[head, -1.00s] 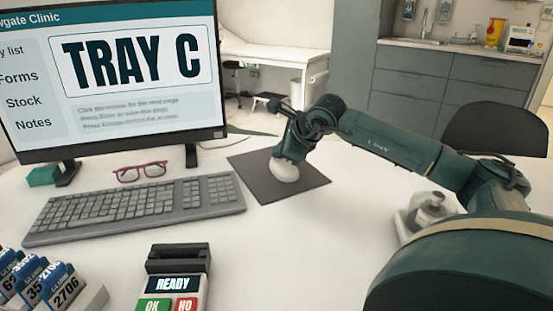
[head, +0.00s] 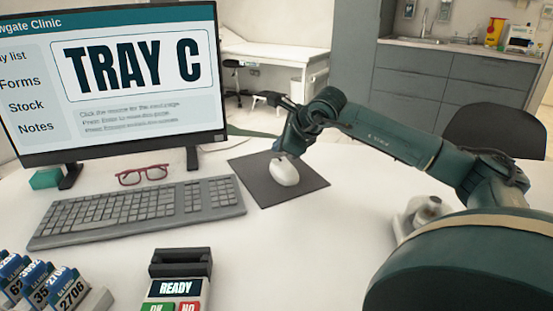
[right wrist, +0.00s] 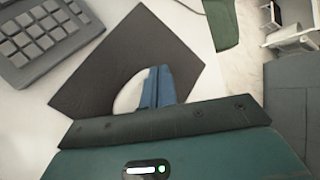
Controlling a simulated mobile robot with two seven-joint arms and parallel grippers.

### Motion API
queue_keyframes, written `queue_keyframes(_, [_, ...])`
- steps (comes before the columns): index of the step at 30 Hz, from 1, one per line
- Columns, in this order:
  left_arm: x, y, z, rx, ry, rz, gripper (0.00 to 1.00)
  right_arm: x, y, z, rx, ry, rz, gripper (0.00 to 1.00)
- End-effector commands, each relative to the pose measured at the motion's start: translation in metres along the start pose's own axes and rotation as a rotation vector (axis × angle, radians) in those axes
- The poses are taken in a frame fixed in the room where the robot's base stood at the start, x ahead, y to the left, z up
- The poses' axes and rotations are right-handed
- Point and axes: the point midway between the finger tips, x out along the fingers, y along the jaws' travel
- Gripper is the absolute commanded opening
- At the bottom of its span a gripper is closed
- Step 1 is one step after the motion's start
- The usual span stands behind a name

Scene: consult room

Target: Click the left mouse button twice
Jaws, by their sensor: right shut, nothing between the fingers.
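A white mouse (head: 284,172) lies on a dark grey mouse mat (head: 266,193) right of the keyboard. My right gripper (head: 279,148) is shut and empty, at the far end of the mouse. In the right wrist view its blue fingers (right wrist: 158,88) lie together over the right side of the mouse (right wrist: 128,98), hiding part of it. I cannot tell whether the fingertips touch the mouse. The monitor (head: 132,62) shows "TRAY C" in large letters, with small lines of text below. My left gripper is not in view.
A grey keyboard (head: 130,212) lies left of the mat, with red glasses (head: 143,174) behind it. A card reader reading "READY" (head: 176,287) and a rack of numbered blue tags (head: 45,285) stand at the front. The desk right of the reader is clear.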

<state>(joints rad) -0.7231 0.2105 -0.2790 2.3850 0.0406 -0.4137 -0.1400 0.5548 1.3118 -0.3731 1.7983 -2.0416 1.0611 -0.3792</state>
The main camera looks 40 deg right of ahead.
Motion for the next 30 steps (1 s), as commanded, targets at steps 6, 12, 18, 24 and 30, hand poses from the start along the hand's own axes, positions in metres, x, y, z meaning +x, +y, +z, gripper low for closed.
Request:
queue_keyframes(6, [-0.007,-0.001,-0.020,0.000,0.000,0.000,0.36,-0.019,-0.014,0.014,0.000,-0.001,0.000,0.00])
queue_keyframes(12, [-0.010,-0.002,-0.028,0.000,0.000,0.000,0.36,-0.027,-0.020,0.020,0.000,0.000,0.001,0.00])
queue_keyframes(18, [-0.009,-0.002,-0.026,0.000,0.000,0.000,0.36,-0.026,-0.019,0.019,0.000,0.000,0.001,0.00])
queue_keyframes(24, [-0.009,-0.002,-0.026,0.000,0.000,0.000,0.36,-0.026,-0.019,0.019,0.000,0.000,0.000,0.00])
queue_keyframes(30, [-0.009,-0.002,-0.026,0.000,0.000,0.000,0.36,-0.026,-0.019,0.019,0.000,0.000,0.000,0.00])
